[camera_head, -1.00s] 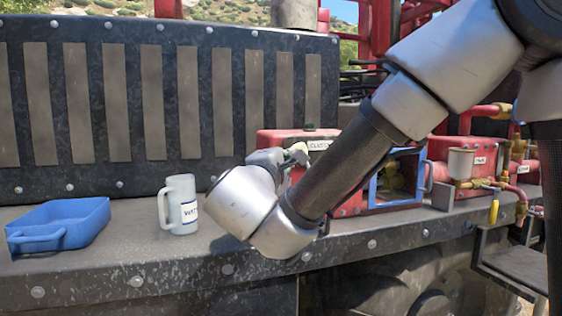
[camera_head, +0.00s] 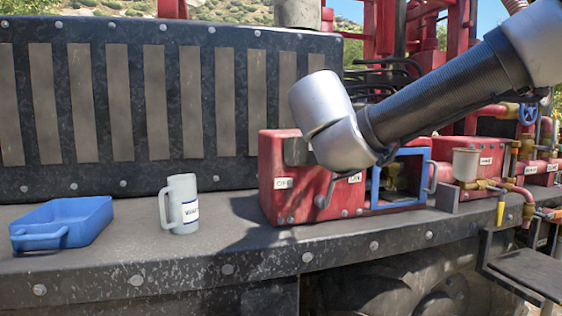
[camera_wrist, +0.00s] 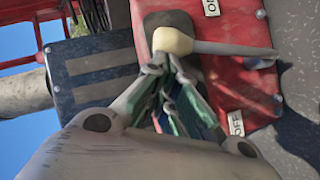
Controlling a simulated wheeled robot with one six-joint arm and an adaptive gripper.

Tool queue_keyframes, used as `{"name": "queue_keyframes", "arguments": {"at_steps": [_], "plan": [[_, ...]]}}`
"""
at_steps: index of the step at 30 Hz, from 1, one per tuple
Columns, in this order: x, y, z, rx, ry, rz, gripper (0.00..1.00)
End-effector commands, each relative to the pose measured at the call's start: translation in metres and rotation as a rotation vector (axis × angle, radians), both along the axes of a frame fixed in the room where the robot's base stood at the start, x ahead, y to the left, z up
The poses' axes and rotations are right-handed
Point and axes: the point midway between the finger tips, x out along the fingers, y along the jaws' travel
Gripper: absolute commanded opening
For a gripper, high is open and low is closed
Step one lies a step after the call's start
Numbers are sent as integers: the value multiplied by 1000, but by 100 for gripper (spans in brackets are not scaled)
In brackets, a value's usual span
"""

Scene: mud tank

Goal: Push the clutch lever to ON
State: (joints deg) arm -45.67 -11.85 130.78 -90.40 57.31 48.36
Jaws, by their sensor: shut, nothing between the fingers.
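The clutch box (camera_head: 293,205) is red and stands on the deck. Its front has an OFF label (camera_head: 284,183) on the left and an ON label (camera_head: 354,178) on the right. The lever (camera_head: 327,192) rises from a low pivot and leans toward ON; its top is hidden behind my arm. In the wrist view, the lever's cream knob (camera_wrist: 172,40) and grey rod lie nearer the ON label (camera_wrist: 210,7) than the OFF label (camera_wrist: 235,122). My gripper (camera_wrist: 160,68) is shut and empty, its tips right beside the knob; contact cannot be told. The head view hides it.
A blue-framed opening (camera_head: 373,187) with a handle is just right of the lever. A grey mug (camera_head: 181,203) and blue tray (camera_head: 75,218) stand to the left on the deck (camera_head: 235,215). A dark ribbed panel rises behind. Pipes and valves are at right.

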Motion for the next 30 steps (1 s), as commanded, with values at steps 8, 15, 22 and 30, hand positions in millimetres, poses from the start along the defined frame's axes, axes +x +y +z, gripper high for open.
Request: {"name": "queue_keyframes", "arguments": {"at_steps": [8, 15, 22, 30], "plan": [[8, -30, -2, 161, 45, -2, 0], [12, -41, -4, 231, 66, -1, 0], [13, -44, -6, 249, 73, 0, 0], [13, -44, -6, 248, 73, -2, 0]]}}
